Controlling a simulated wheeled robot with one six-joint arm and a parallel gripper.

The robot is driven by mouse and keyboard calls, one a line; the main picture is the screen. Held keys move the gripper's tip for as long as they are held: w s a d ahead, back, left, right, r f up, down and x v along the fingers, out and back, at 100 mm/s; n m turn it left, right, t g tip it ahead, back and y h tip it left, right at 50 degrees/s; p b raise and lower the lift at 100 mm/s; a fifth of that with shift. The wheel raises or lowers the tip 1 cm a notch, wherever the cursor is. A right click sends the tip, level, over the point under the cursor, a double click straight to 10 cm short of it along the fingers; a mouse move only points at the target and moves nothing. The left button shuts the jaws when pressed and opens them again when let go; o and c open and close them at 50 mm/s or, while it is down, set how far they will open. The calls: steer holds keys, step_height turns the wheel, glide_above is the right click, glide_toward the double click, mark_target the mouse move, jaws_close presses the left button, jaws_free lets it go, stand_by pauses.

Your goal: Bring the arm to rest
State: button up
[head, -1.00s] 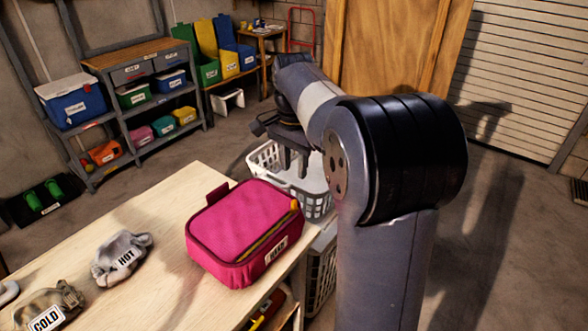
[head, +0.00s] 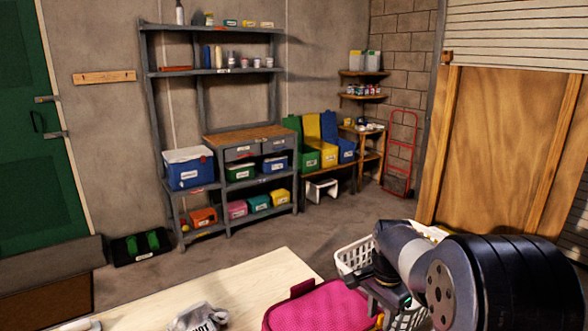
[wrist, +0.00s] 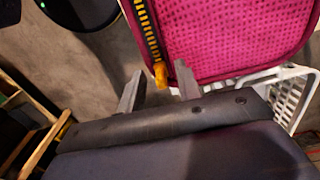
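My arm is bent over the right end of the pale table (head: 235,285). My gripper shows in the wrist view (wrist: 158,78) with its two fingers apart and nothing held between them. The yellow zipper pull (wrist: 160,74) of a pink bag (wrist: 225,35) appears in line with the gap, on the bag's edge beyond the fingertips. In the head view the pink bag (head: 318,308) lies on the table, left of my wrist. The fingers are hard to make out there, against the white basket (head: 352,255).
A grey cloth labelled HOT (head: 200,318) lies on the table left of the bag. A shelf unit (head: 230,190) with a blue cooler (head: 190,168) and coloured bins stands at the back wall. Concrete floor (head: 330,225) is clear between table and shelves.

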steer(key=shift+s+a+r, duration=0.1)
steer(key=shift+s+a, duration=0.3)
steer(key=shift+a, duration=0.25)
